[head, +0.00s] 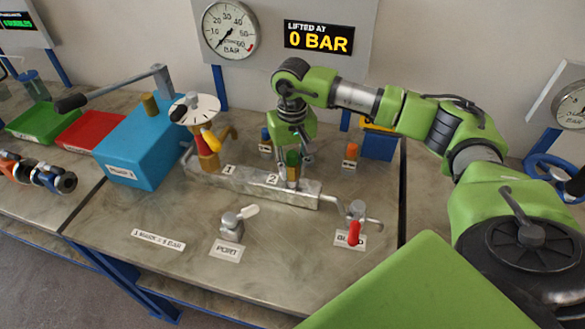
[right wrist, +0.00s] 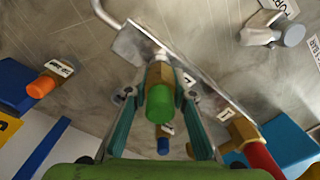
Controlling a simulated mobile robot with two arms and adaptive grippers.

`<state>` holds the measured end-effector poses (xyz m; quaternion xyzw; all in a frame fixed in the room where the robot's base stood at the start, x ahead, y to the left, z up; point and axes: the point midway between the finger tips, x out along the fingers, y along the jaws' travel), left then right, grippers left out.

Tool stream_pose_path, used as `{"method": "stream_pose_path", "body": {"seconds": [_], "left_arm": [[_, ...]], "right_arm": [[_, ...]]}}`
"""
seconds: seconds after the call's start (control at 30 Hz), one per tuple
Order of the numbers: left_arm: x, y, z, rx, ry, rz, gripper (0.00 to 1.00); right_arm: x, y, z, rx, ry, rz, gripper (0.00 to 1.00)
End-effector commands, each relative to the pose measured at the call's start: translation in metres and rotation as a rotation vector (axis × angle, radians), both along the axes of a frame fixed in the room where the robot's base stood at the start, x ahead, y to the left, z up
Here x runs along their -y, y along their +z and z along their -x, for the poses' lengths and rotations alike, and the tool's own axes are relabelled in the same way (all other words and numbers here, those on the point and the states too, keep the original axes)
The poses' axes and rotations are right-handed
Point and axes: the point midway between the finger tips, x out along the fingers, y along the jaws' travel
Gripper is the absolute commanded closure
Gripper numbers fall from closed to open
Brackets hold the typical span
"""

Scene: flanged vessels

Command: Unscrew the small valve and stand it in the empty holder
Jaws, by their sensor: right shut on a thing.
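A small brass valve with a green cap (head: 292,158) stands upright at position 2 of the grey metal block (head: 250,188). In the right wrist view, the green cap (right wrist: 160,104) sits between the two teal fingers. My right gripper (head: 291,165) reaches down from above and is shut on this valve; the valve's lower end looks to be at the block. A blue-capped piece (head: 265,136) and an orange-capped piece (head: 350,150) stand behind the block by labels. I cannot make out an empty holder. My left gripper is not in view.
A brass, red and yellow piece (head: 208,145) under a white dial stands at position 1, close left. A blue box (head: 150,140) with a lever pump stands further left. A port fitting (head: 231,228) and a red-handled bleed valve (head: 354,233) are in front.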

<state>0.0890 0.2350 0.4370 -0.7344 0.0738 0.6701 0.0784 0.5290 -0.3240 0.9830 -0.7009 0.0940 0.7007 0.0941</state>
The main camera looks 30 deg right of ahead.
Motion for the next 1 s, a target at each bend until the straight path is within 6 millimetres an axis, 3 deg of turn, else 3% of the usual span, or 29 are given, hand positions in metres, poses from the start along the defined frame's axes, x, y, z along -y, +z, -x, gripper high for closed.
{"method": "stream_pose_path", "body": {"seconds": [0.27,0.3,0.37,0.77,1.0], "left_arm": [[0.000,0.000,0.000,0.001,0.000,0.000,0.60],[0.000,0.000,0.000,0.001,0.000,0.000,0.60],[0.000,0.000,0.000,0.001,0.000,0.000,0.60],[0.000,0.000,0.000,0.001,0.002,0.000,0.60],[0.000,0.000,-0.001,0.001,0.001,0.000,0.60]], "right_arm": [[0.000,0.000,0.000,0.001,0.093,0.000,1.00],[0.000,0.000,0.000,0.001,0.093,0.000,0.69],[0.000,0.000,0.000,0.000,0.092,0.000,0.57],[0.000,0.004,0.000,0.000,0.091,0.000,0.57],[0.000,0.045,-0.001,0.004,0.092,-0.001,0.57]]}}
